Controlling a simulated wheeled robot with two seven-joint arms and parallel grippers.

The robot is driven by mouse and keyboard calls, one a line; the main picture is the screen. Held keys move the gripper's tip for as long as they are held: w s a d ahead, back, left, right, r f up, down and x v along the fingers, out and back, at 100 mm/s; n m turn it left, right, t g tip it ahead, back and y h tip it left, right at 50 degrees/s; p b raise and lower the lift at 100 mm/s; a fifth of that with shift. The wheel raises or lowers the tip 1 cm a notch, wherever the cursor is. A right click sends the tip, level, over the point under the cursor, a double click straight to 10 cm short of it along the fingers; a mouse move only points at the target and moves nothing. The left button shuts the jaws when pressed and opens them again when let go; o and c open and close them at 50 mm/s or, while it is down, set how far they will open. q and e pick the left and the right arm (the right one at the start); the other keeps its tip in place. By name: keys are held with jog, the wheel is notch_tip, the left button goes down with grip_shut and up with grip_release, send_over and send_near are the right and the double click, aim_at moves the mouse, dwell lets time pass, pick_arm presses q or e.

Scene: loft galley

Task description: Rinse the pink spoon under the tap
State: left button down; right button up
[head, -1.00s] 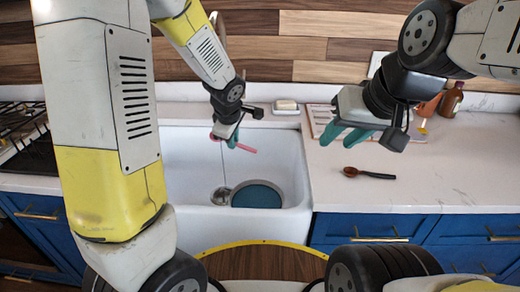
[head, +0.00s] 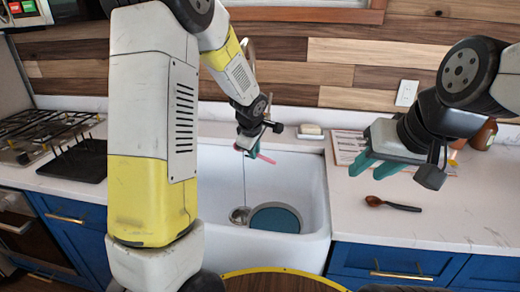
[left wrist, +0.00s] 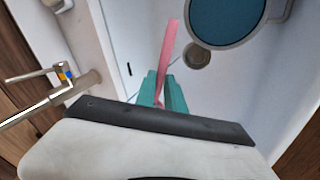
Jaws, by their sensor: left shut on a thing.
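My left gripper (head: 252,150) is over the white sink (head: 316,200), shut on the pink spoon (head: 267,160). In the left wrist view, the spoon (left wrist: 170,42) sticks out beyond the teal fingers (left wrist: 163,88); its other end is hidden by the gripper. The tap (left wrist: 62,88) shows at the left of that view, beside the gripper; my arm mostly hides it in the head view. A thin vertical line (head: 244,182) runs down towards the drain; I cannot tell if it is water. My right gripper (head: 374,165) is open and empty above the right counter.
A round blue pan (head: 275,219) lies in the sink beside the drain (head: 239,215). A soap dish (head: 310,131) stands behind the sink. The hob (head: 40,130) and a dark rack (head: 78,162) are left.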

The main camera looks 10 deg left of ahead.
pick_arm(q)
jog(key=w+f, duration=0.1)
jog(key=w, duration=0.6)
jog(key=shift+a+f, duration=0.2)
dwell(0.6)
jog(key=shift+w+d, duration=0.1)
jog(key=shift+d, duration=0.5)
jog(key=shift+a, duration=0.1)
jog(key=shift+a, duration=0.5)
jog(key=s, duration=0.8)
jog(key=shift+d, duration=0.2)
